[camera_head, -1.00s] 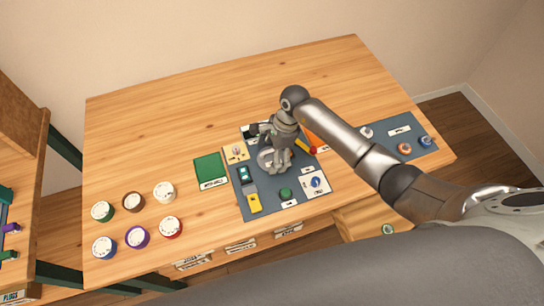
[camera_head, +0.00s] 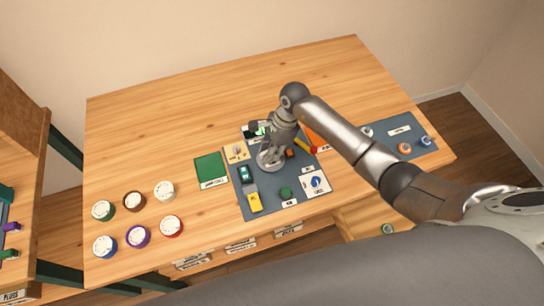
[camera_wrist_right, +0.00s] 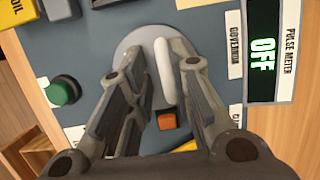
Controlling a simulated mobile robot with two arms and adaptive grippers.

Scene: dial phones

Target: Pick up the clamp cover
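The clamp cover appears to be a round light-grey disc (camera_head: 264,163) with a raised pale handle bar, on the dark grey panel. No label on it is readable. In the right wrist view the disc (camera_wrist_right: 128,43) lies below my right gripper and its pale handle (camera_wrist_right: 163,75) stands between the fingers. My right gripper (camera_head: 272,152) points down over the disc in the head view. In the wrist view its fingers (camera_wrist_right: 158,55) are apart, on either side of the handle; whether the right-hand finger touches it is unclear. My left gripper is not in view.
A green button (camera_wrist_right: 62,91), a small orange block (camera_wrist_right: 167,121) and a pulse meter reading OFF (camera_wrist_right: 265,50) surround the disc. The dark panel (camera_head: 240,203) carries further controls. Several dial discs (camera_head: 165,191) lie at the table's left. The back of the table is clear.

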